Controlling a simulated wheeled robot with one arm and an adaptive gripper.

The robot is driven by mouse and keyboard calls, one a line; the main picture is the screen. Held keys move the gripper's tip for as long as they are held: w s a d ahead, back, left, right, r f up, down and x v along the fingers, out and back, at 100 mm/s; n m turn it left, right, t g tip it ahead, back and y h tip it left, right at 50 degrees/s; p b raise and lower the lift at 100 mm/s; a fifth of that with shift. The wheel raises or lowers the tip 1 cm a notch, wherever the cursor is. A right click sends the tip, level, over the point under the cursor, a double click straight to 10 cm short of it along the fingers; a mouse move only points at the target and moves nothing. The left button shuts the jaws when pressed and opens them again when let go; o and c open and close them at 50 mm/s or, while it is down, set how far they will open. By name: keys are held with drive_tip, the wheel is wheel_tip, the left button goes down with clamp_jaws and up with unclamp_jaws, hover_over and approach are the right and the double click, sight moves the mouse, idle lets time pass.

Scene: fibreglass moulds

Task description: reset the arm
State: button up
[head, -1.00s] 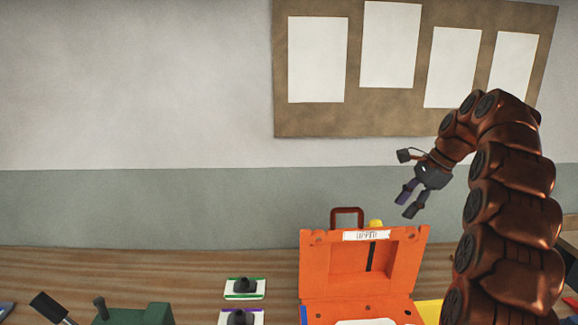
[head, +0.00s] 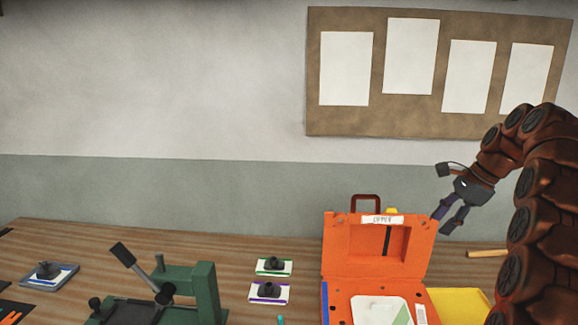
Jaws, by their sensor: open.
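My gripper (head: 449,216) is at the right in the head view, at the end of my bent brown arm. It points down and to the left, with its two fingers apart and nothing between them. It appears in front of the upper right edge of the open orange case (head: 340,262); how far apart they are I cannot tell. The case stands on the wooden table with its lid up and a white label on the lid's top edge. A white sheet-like piece (head: 381,310) lies in its lower half.
A green tool with a lever (head: 207,292) stands left of the case. Two small cards with dark knobs (head: 273,267) lie between them. A grey tray (head: 50,279) is at far left. A yellow bin (head: 462,302) is right of the case. A pinboard (head: 375,123) hangs behind.

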drive_tip(key=s+a+f+n+g+h, duration=0.15)
drive_tip(key=s+a+n, duration=0.25)
drive_tip(key=s+a, duration=0.4)
drive_tip(key=s+a+f+n+g, duration=0.1)
drive_tip(key=s+a+f+n, duration=0.1)
drive_tip(key=s+a+n, duration=0.45)
drive_tip(key=s+a+f+n+h, duration=0.1)
drive_tip(key=s+f, duration=0.3)
drive_tip(key=s, duration=0.5)
drive_tip(key=s+a+f+n+g+h+b, duration=0.1)
drive_tip(key=s+f+n, duration=0.3)
drive_tip(key=s, duration=0.5)
drive_tip(key=s+a+f+n+h, duration=0.1)
drive_tip(key=s+a+f+n, duration=0.1)
drive_tip(key=s+f, duration=0.3)
drive_tip(key=s, duration=0.3)
drive_tip(key=shift+s+a+f+n+b, duration=0.15)
drive_tip(key=shift+s+a+n+b, duration=0.15)
drive_tip(key=shift+s+n, duration=0.1)
drive_tip(key=shift+d+g, duration=0.15)
drive_tip(key=shift+g, duration=0.1)
